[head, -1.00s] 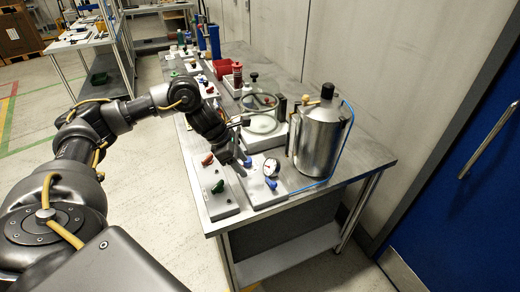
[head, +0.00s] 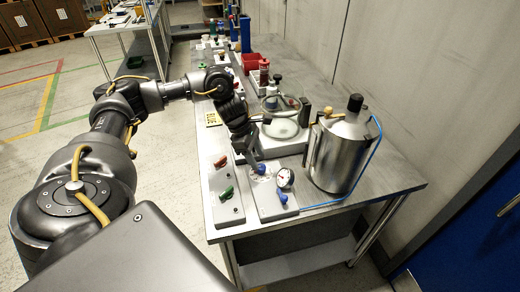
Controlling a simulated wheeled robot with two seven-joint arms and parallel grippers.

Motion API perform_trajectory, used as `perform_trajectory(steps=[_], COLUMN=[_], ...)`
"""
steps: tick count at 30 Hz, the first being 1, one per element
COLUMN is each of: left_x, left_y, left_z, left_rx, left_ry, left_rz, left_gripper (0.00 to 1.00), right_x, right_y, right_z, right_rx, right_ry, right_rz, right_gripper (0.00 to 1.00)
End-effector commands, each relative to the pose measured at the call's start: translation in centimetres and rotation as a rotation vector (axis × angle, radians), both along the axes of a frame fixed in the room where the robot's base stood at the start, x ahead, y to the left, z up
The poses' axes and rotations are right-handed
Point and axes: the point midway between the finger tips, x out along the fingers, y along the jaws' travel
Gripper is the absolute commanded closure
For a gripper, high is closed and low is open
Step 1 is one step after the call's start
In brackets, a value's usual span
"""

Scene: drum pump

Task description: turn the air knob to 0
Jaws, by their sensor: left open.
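A grey panel (head: 268,207) on the near part of the bench carries a round white gauge (head: 285,178), an upper blue knob (head: 260,168) and a lower blue knob (head: 282,195). I cannot read its labels, so I cannot tell which blue knob is the air knob. My left gripper (head: 253,163) points down just above and beside the upper blue knob. It is open, and its fingers partly cover the panel's far end. I cannot tell whether a finger touches the knob. My right gripper is not in view.
A metal drum (head: 341,155) with a blue hose stands right of the panel. A second panel with a red knob (head: 220,161) and a green knob (head: 227,193) lies to the left. A glass vessel (head: 281,127) stands behind the gripper. The bench's front right corner is clear.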

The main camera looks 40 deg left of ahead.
Motion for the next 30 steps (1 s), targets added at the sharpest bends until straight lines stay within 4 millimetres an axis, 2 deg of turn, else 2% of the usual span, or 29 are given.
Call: perform_trajectory(steps=[3,9,19,27,30], left_x=[0.2,0.5,0.6,0.6,0.6], left_y=[-0.5,-1.1,-1.2,-1.2,-1.2], left_z=[-1.6,-3.3,-3.7,-3.6,-3.6], left_rx=[0.000,0.000,0.000,0.000,0.000], left_ry=[0.004,0.002,-0.001,0.000,0.000], left_rz=[0.004,0.002,0.004,0.004,0.004], left_gripper=[0.48,0.48,0.48,0.83,0.92], right_x=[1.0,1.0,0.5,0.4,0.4], right_y=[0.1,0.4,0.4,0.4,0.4], right_z=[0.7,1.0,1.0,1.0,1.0], right_rx=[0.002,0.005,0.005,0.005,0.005], right_ry=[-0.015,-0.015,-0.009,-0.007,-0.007], right_rz=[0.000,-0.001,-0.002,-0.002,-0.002], right_gripper=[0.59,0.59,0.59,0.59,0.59])
